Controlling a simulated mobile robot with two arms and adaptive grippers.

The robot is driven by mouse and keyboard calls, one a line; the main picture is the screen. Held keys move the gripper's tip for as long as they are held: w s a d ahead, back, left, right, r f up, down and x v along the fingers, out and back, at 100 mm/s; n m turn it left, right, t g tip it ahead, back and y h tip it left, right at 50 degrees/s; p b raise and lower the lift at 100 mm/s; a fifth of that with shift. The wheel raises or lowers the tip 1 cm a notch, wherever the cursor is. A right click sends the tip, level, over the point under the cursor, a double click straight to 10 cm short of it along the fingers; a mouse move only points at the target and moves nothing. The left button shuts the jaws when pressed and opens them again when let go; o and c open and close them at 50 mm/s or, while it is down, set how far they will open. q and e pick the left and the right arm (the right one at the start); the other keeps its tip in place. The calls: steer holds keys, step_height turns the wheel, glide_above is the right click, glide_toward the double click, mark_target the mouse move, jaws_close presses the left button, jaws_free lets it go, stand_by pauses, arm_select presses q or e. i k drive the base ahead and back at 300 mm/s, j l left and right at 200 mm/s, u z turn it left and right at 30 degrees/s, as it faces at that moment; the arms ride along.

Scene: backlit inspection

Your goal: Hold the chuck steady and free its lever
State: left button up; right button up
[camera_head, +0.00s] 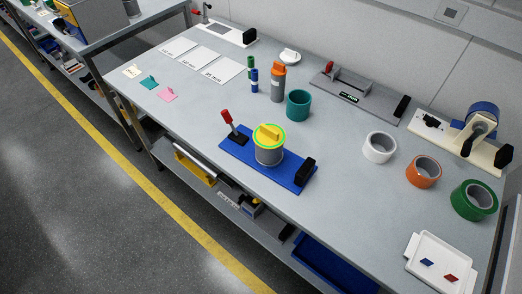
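A blue base plate (240,165) lies near the front edge of the bench in the camera_head view. A grey cylinder (268,156), seemingly the chuck, stands upright on it. Its yellow top (269,134) has a raised bar and a bright green outline. A red-handled lever (228,118) rises from the left end of the plate, tilted up and to the left. A black block (304,172) stands at the plate's right end. I cannot tell whether the lever or the yellow bar belongs to the chuck. Neither of my grippers is in view.
A white tape roll (379,148), orange roll (423,172) and green roll (474,200) stand right. A grey fixture (365,98) and tape dispenser (484,122) line the back.

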mark_target(226, 115)
steer(key=i+j+z, duration=0.1)
steer(key=j, duration=0.25)
steer(key=i+j+z, duration=0.1)
steer(key=j, duration=0.25)
steer(key=i+j+z, duration=0.25)
steer(key=j, duration=0.5)
steer(key=i+j+z, duration=0.1)
steer(key=j, duration=0.25)
steer(key=i, duration=0.1)
